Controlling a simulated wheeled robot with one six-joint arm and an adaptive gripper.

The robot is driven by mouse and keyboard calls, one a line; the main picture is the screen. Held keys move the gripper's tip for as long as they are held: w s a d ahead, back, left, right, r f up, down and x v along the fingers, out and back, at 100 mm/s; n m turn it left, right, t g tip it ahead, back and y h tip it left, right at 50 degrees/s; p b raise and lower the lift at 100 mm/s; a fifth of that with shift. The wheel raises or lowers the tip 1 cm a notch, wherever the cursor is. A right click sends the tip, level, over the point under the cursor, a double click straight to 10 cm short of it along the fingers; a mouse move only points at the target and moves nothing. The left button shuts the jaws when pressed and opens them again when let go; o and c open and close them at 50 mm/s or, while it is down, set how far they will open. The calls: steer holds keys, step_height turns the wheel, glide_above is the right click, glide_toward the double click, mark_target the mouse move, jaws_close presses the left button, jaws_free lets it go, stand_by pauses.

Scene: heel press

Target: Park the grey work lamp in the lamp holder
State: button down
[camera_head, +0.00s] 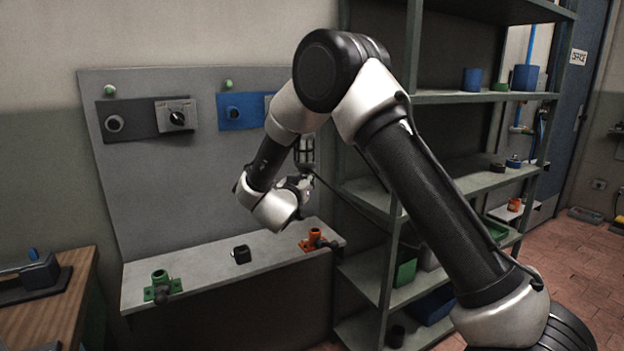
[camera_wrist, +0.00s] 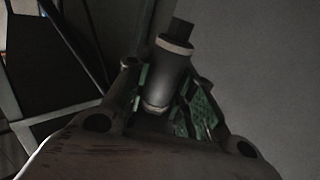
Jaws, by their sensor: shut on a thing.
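My gripper (camera_head: 300,184) is raised in front of the grey back panel, above the shelf. In the wrist view its fingers (camera_wrist: 166,102) with green pads are shut on the grey work lamp (camera_wrist: 168,76), a dark cylinder with a pale ring and a narrower black end. In the head view the lamp (camera_head: 305,151) stands up from the gripper, and a dark cable runs off to the right. A small black block-like piece (camera_head: 241,254) sits on the shelf, below and left of the gripper; I cannot tell whether it is the lamp holder.
The pale shelf (camera_head: 205,262) also bears a green fitting (camera_head: 160,288) at left and an orange fitting (camera_head: 312,241) at right. A black switch unit (camera_head: 147,119) and a blue one (camera_head: 238,112) are on the panel. A green rack (camera_head: 398,196) stands close at right.

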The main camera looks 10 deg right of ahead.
steer(key=s+a, duration=0.3)
steer(key=a, duration=1.7)
steer(key=shift+a, duration=0.4)
steer(key=shift+s, duration=0.1)
stand_by(0.3)
steer(key=shift+f, duration=6.65)
steer(key=shift+f, duration=0.75)
